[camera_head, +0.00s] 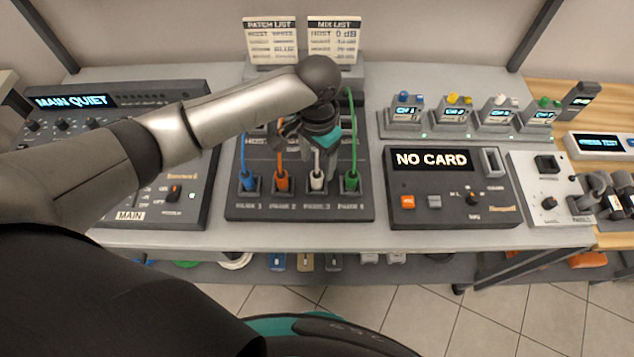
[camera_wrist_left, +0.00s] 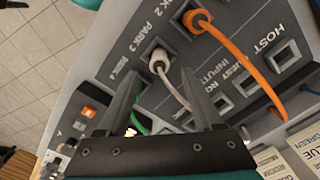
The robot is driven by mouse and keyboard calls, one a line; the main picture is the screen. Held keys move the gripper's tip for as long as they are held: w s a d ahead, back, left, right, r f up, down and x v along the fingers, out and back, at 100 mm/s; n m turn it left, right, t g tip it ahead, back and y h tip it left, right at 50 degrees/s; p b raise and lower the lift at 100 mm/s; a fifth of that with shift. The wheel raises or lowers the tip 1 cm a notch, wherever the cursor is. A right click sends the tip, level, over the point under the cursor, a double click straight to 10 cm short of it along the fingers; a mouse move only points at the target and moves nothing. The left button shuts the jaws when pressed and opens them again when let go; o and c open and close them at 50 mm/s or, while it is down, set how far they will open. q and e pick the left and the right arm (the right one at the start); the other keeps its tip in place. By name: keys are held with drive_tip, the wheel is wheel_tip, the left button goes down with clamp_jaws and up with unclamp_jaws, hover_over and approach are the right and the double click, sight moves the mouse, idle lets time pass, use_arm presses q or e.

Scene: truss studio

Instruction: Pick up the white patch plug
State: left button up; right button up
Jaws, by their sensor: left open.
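The white patch plug (camera_head: 317,181) stands in the park 3 socket of the dark patch panel (camera_head: 240,212), its white cable running back under my left gripper. My left gripper (camera_head: 320,168) is open and empty, pointing down just above and behind the plug. In the left wrist view, the white plug (camera_wrist_left: 158,61) shows between the tips of my open left gripper (camera_wrist_left: 160,74). I cannot tell whether a finger touches it. My gripper and forearm hide part of the panel's back in the head view. My right gripper is not in view.
Blue (camera_head: 248,181) and orange (camera_head: 282,184) plugs stand left of the white one, a green plug (camera_head: 352,182) right. The orange plug (camera_wrist_left: 200,20) and its cable are near in the wrist view. A NO CARD unit (camera_head: 450,205) sits right of the panel.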

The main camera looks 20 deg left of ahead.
sight(317, 174)
use_arm(q)
drive_tip(key=shift+f+b, duration=0.55)
drive_tip(key=shift+f, duration=2.25)
clamp_jaws()
